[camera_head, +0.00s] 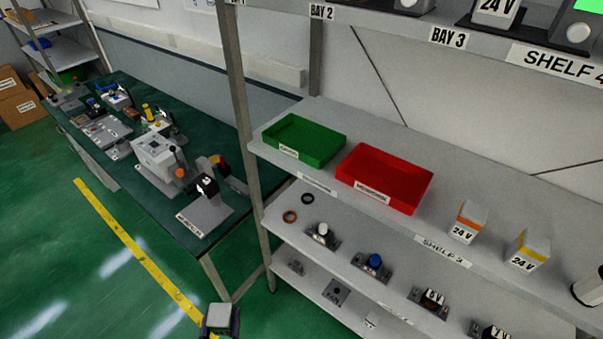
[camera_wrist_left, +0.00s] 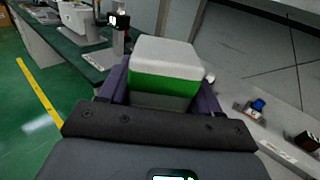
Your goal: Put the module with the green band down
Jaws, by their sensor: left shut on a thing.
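The module with the green band (camera_wrist_left: 166,73) is a white block with a green stripe. In the left wrist view it sits between the fingers of my left gripper (camera_wrist_left: 160,92), which is shut on it. In the head view the module's pale top (camera_head: 219,317) shows at the bottom edge, with my left gripper (camera_head: 220,326) around it. It is held in the air in front of the workbench and shelf, over the green floor. Its green band is hidden in the head view. My right gripper is not in view.
A shelf unit at the right holds a green tray (camera_head: 281,149) and a red tray (camera_head: 427,194). Two 24 V modules, one orange-banded (camera_head: 468,222) and one yellow-banded (camera_head: 528,250), stand right of them. The workbench (camera_head: 212,141) at left carries several devices.

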